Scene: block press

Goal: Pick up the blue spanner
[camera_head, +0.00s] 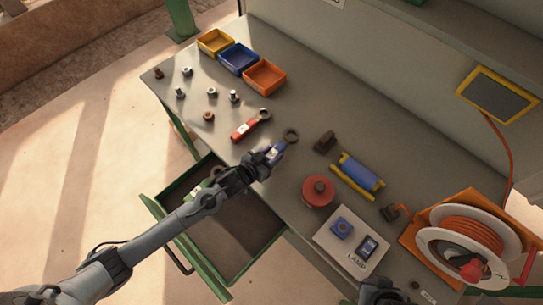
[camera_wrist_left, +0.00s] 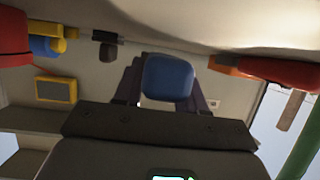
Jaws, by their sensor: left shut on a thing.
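The blue spanner (camera_head: 280,147) is at the front edge of the workbench, left of the middle in the head view, with its dark ring end pointing up and right. My left gripper (camera_head: 268,158) is shut on its blue handle. In the left wrist view the end of the blue handle (camera_wrist_left: 167,78) shows between the dark fingers. I cannot tell whether the spanner touches the bench. My right gripper (camera_head: 383,291) shows only in part at the bottom edge of the head view, and its jaws cannot be made out.
A red spanner (camera_head: 245,129) lies to the left. Yellow, blue and orange bins (camera_head: 265,77) stand behind it, near several nuts and bolts. An open green drawer (camera_head: 166,205) is below my left arm. A red round object (camera_head: 318,191), lamp panel (camera_head: 327,240) and cable reel (camera_head: 432,236) stand to the right.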

